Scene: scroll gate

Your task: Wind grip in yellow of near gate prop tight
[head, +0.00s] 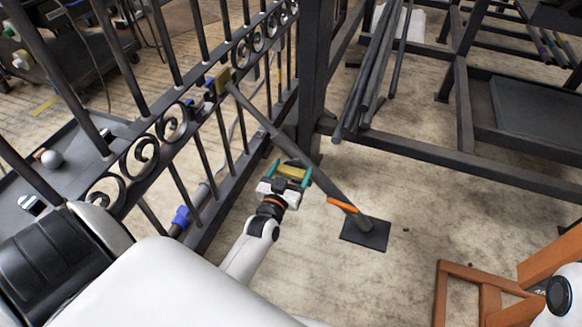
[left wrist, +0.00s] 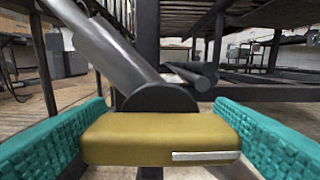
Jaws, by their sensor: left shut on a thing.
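The near gate prop (head: 270,125) is a dark grey bar that slants from the scrolled gate (head: 155,125) down to a square black foot plate (head: 366,236). An orange piece (head: 342,205) sits on its lower part. The yellow grip (head: 294,172) is at the prop's side, about midway down. My left gripper (head: 291,173) has its teal fingers on both sides of the grip and is shut on it. In the left wrist view the yellow grip (left wrist: 140,142) fills the space between the fingers, in front of a dark rounded disc (left wrist: 160,97). My right gripper is not in view.
A dark steel rack (head: 455,160) with loose bars (head: 375,70) stands behind and right of the prop. An orange wooden frame (head: 470,275) is at the lower right. A blue-ended tube (head: 182,217) lies by the gate. Floor around the foot plate is clear.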

